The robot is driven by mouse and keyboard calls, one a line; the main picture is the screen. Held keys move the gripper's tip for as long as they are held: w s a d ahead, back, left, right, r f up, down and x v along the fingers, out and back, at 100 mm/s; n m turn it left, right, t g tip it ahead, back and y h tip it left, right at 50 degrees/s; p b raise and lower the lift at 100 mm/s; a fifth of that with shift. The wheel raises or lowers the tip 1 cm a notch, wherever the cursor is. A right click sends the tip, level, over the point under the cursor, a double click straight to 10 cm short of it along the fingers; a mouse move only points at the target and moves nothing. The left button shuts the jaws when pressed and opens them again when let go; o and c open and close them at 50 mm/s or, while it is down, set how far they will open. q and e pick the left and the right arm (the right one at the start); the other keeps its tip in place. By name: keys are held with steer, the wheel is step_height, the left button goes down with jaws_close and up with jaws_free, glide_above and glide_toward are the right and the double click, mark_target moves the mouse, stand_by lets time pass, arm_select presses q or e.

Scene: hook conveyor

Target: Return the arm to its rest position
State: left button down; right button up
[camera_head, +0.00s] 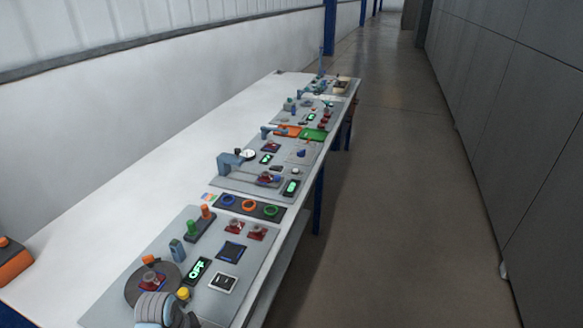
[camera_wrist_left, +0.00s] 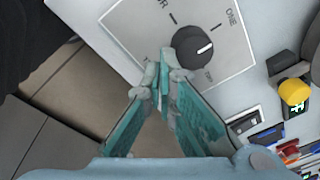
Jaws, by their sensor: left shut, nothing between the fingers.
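In the left wrist view, my left gripper (camera_wrist_left: 164,78) is shut and empty, its teal-padded fingers meeting at the tips. The tips appear close beside a black rotary knob (camera_wrist_left: 194,47) on a light grey labelled plate (camera_wrist_left: 136,28). I cannot tell whether they touch it. The knob's white pointer line is tilted toward the right. In the head view, part of my left arm shows at the bottom left over the front panel, and its fingertips cannot be made out. My right gripper is in neither view.
A long white table (camera_head: 140,203) carries several grey panels. The nearest panel (camera_head: 257,272) holds a yellow button (camera_head: 183,293), a dark round disc (camera_head: 133,292), a green display (camera_head: 197,271) and upright orange-topped pegs. An orange-and-dark object (camera_head: 14,263) lies at far left. The aisle floor (camera_head: 400,200) is clear.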

arm_select(q)
steer(key=s+n, duration=0.1)
steer(key=s, duration=0.2)
steer(key=s+n, duration=0.2)
steer(key=s, duration=0.2)
steer(key=s+n+t+y, duration=0.1)
steer(key=s+n, duration=0.1)
steer(key=s, duration=0.1)
steer(key=shift+s+a+r, duration=0.2)
steer(key=shift+s+r, duration=0.1)
steer(key=shift+s, duration=0.05)
steer(key=s+r+n+t, duration=0.1)
steer(key=s+r+n, duration=0.4)
steer(key=s, duration=0.3)
step_height(320, 180, down, 24)
steer(key=s+a+g+b, duration=0.1)
steer(key=s+a+b, duration=0.1)
steer(key=s+b, duration=0.1)
steer(key=s+f+g+b, duration=0.1)
steer(key=s+f+b, duration=0.2)
steer(key=s+f, duration=0.9)
step_height(320, 180, down, 2)
steer(key=shift+s+a, duration=0.25)
steer(key=shift+s, duration=0.1)
